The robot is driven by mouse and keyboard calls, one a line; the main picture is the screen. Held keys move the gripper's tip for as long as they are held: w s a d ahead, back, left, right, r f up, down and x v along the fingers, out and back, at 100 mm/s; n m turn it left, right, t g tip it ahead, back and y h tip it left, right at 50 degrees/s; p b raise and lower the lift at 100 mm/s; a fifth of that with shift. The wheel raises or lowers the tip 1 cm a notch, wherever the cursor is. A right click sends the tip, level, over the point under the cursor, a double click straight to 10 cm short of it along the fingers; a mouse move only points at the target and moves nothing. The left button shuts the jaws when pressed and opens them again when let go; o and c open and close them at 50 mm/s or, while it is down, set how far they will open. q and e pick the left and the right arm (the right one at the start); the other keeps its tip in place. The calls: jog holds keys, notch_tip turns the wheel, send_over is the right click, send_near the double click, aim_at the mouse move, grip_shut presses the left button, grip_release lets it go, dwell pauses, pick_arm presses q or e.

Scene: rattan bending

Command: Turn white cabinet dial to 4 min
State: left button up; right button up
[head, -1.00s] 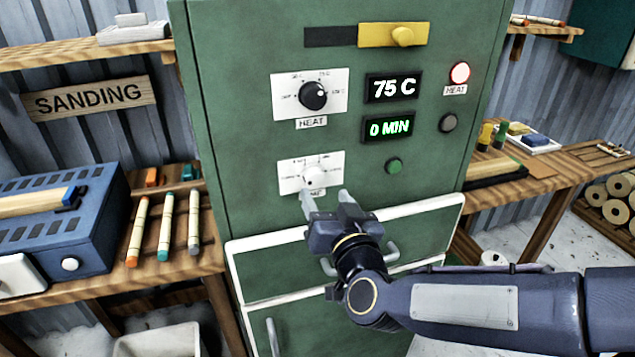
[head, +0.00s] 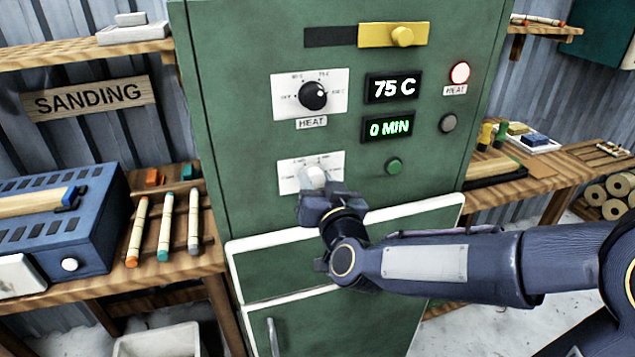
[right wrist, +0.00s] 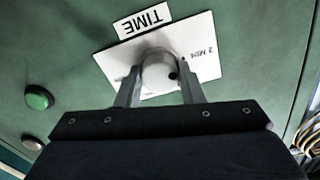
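The white time dial (head: 313,177) sits on a white plate (head: 288,180) low on the green cabinet's front. In the right wrist view the dial (right wrist: 158,72) appears upside down below the TIME label, with a dark dot on its knob and a "2 MIN" mark beside it. My right gripper (right wrist: 160,85) has its fingers on both sides of the dial, close against it, and looks shut on it. In the head view the gripper (head: 320,192) covers the dial's lower part. The green time display (head: 389,128) reads 0 MIN. My left gripper is not in view.
Above are the black heat dial (head: 313,95), the 75 C display (head: 393,88) and a yellow slider (head: 402,35). A green button (head: 394,166) is right of the dial. White-edged drawers (head: 340,255) lie below. Wooden benches stand on both sides.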

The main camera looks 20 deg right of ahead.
jog(key=shift+c, duration=0.8)
jog(key=shift+f+m+b, duration=0.2)
jog(key=shift+m+b, duration=0.7)
jog(key=shift+b, duration=0.15)
jog(key=m+b, duration=0.2)
jog(key=shift+m, duration=0.3)
jog(key=m+b, duration=0.3)
jog(key=shift+m, duration=0.3)
jog(key=shift+r+m+b, duration=0.1)
jog(key=shift+m+b, duration=0.95)
jog(key=shift+m, duration=0.85)
jog(key=o, duration=1)
